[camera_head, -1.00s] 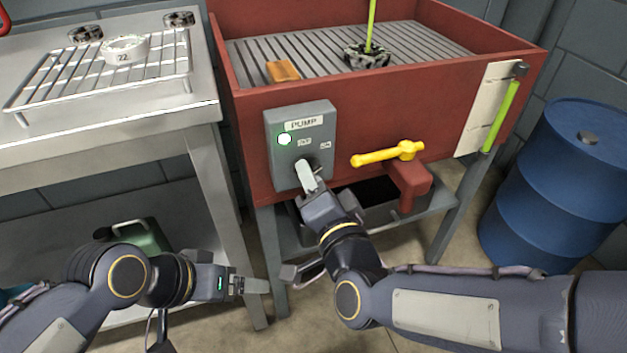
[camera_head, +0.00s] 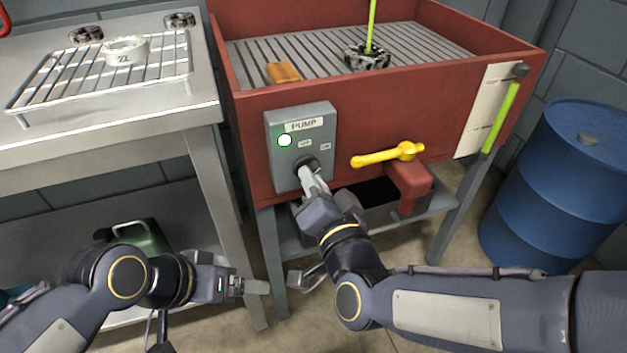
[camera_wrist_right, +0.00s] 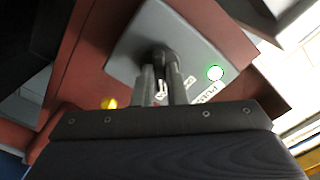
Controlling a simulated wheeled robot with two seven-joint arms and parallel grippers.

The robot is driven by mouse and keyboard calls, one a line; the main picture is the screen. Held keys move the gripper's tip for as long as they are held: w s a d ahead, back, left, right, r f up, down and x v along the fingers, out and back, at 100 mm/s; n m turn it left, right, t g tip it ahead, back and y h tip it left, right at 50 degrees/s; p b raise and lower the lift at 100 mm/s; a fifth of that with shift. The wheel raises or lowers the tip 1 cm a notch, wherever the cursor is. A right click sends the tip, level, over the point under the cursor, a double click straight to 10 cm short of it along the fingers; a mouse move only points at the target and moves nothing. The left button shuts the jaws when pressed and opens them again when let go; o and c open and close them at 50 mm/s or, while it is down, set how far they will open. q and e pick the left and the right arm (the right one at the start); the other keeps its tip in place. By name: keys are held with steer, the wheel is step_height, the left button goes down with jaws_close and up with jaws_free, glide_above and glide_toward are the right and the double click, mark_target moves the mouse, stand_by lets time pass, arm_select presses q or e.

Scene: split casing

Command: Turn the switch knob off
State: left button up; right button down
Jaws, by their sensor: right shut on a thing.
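The grey pump box (camera_head: 283,172) is on the front of the red basin, with a PUMP label and OFF and ON marks. Its dark switch knob (camera_head: 303,163) is partly hidden by the fingers; it also shows in the right wrist view (camera_wrist_right: 163,53). The round lamp (camera_head: 285,140) looks whitish with a green edge; it is lit in the wrist view too (camera_wrist_right: 215,73). My right gripper (camera_head: 312,178) is shut on the knob. My left gripper (camera_head: 256,287) is away at the lower left, touching nothing visible; its finger gap is not clear.
A yellow lever (camera_head: 388,155) is just right of the box, above a red spout (camera_head: 408,186). The red basin (camera_head: 440,85) holds a brush and an orange block. A steel table (camera_head: 110,130) stands left, a blue barrel (camera_head: 555,190) right.

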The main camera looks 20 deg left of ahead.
steer(key=n+p, duration=0.1)
steer(key=n, duration=0.8)
steer(key=shift+n, duration=0.3)
stand_by(0.3)
steer(key=c, duration=1.5)
jaws_free()
steer(key=shift+o, duration=0.2)
